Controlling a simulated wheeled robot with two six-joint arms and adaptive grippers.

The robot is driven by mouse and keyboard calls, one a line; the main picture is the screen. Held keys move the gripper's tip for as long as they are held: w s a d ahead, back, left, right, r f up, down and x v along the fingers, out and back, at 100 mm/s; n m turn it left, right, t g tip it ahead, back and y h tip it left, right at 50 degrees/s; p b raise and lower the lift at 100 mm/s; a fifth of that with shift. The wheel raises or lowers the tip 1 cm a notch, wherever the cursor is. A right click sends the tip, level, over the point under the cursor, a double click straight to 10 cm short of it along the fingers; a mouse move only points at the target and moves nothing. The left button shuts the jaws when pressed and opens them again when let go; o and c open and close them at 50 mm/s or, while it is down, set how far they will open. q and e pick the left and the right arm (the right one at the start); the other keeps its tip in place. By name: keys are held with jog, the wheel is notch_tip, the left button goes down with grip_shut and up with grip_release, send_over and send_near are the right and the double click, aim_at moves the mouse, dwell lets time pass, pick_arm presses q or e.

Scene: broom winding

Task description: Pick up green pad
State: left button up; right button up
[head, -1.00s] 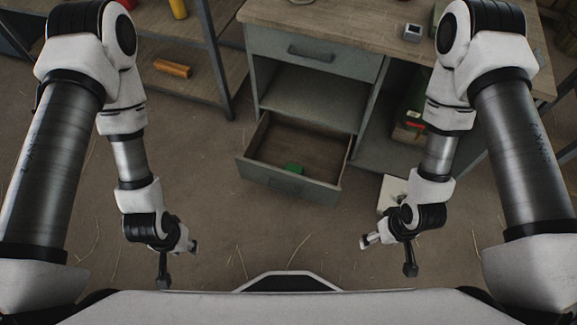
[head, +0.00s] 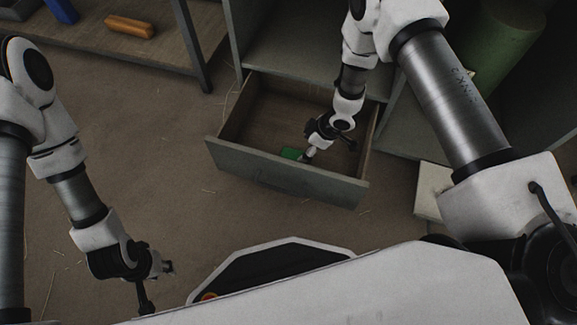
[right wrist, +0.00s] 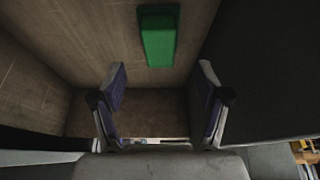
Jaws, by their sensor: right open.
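The green pad (head: 290,153) lies in the open drawer (head: 230,156), near its front wall. In the right wrist view the green pad (right wrist: 159,36) shows as a small block just beyond and between the fingertips. My right gripper (head: 328,151) is over the drawer, beside the pad, open and empty. Its spread fingers also show in the right wrist view (right wrist: 163,74), with nothing between them. In the head view the gripper may cover part of the pad. My left gripper (head: 157,287) is open and empty above the floor at the lower left.
The drawer's walls surround the pad, with the grey cabinet (head: 293,50) behind. A white box-like object (head: 430,190) is on the floor right of the drawer. A green cylinder (head: 503,45) stands at the upper right. A shelf (head: 75,36) with an orange object (head: 130,27) is at upper left.

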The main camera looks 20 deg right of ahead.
aim_at(297, 155)
jog(key=b+x, duration=0.4)
jog(key=x, duration=0.4)
jog(key=shift+d+f+b, duration=0.15)
jog(key=shift+b, duration=0.15)
jog(key=shift+r, duration=0.2)
jog(key=c, duration=1.3)
